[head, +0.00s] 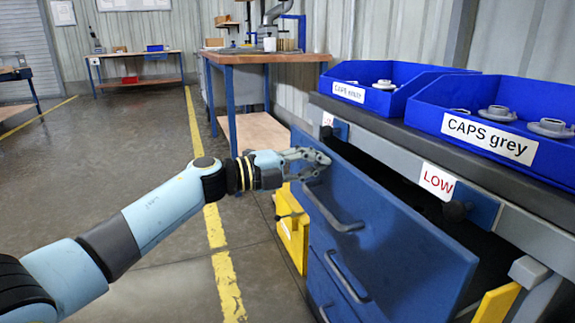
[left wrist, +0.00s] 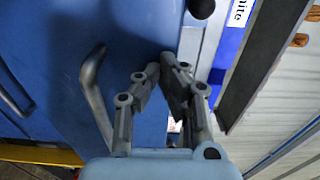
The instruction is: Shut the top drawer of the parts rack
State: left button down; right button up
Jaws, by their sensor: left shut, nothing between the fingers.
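The blue top drawer (head: 400,225) of the parts rack stands pulled out in the head view, with a dark gap between its front panel and the rack. Its grey bar handle (head: 335,212) is on the front. My left gripper (head: 322,160) is shut and empty at the far upper part of the drawer front, beyond the handle. In the left wrist view, the shut fingertips (left wrist: 168,65) are over the blue drawer front (left wrist: 130,30), with the handle (left wrist: 90,80) to their left. I cannot tell whether they touch it. My right gripper is out of view.
Blue bins of caps, the grey one (head: 480,130) and the white one (head: 375,95), stand on the rack top. Another drawer handle (head: 345,275) is below. A yellow bin (head: 292,235) is beyond the drawer. The floor (head: 110,140) at left is clear.

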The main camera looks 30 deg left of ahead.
pick_arm(q)
jog(key=x, duration=0.7)
jog(key=shift+w, duration=0.15)
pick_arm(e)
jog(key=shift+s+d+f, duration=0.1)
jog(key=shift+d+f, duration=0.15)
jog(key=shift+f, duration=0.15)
pick_arm(q)
jog(key=shift+r, duration=0.15)
